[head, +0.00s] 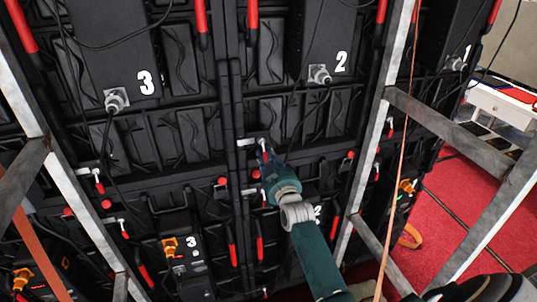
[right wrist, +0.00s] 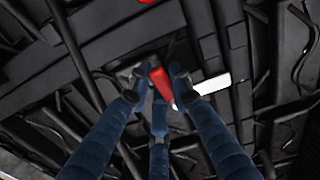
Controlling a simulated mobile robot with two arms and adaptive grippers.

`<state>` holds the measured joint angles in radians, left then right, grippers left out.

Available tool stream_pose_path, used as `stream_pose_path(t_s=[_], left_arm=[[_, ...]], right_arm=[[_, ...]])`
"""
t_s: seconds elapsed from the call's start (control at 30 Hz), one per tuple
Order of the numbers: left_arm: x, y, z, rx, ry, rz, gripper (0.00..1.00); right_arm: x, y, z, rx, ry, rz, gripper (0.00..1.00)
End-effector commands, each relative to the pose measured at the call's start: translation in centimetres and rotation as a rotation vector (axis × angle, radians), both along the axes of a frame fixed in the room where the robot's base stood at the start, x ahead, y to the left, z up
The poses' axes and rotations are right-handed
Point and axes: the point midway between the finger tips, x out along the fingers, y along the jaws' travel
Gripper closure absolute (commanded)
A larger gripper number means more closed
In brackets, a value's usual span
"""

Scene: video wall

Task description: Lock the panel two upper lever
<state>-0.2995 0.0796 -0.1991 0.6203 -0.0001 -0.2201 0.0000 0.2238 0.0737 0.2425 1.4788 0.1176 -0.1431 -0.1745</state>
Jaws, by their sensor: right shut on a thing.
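Panel two is the black panel with a box marked 2 (head: 325,40) and a lower box also marked 2. My right gripper (head: 265,156) reaches up from the bottom to the left side of this panel, by a pale metal latch piece (head: 246,141). In the right wrist view, the blue fingers of my right gripper (right wrist: 157,80) are closed around the red handle of a lever (right wrist: 161,84). A white latch piece (right wrist: 213,83) sticks out to the right of it. In the head view the fingers hide most of this lever. My left gripper is not in view.
Panel three, with its box marked 3 (head: 130,65), is to the left. Other red-handled levers (head: 260,240) hang nearby. A metal frame post (head: 365,155) stands right of my arm, and a thin orange cable (head: 400,150) hangs in front. Black cables loop across the panels.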

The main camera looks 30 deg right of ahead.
Motion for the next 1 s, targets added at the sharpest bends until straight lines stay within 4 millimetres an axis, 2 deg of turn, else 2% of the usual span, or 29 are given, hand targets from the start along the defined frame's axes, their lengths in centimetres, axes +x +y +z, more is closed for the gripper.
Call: stream_pose_path(t_s=[0.3, 0.73, 0.77, 0.83, 0.87, 1.0], left_arm=[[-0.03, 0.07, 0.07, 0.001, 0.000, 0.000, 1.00], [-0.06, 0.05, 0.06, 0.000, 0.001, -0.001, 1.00], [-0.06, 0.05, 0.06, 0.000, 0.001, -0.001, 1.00], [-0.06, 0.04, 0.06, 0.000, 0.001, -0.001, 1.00], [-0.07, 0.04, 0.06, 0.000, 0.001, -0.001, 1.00], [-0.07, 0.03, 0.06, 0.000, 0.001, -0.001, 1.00]], right_arm=[[0.08, 0.37, -0.16, 0.081, -0.017, 0.000, 1.00], [0.10, 0.46, -0.18, 0.092, -0.020, 0.001, 1.00], [0.10, 0.46, -0.18, 0.092, -0.020, 0.001, 0.78], [0.09, 0.46, -0.18, 0.092, -0.020, 0.001, 0.64], [0.09, 0.46, -0.17, 0.092, -0.020, 0.001, 0.59], [0.10, 0.44, -0.13, 0.090, -0.019, 0.001, 0.59]])
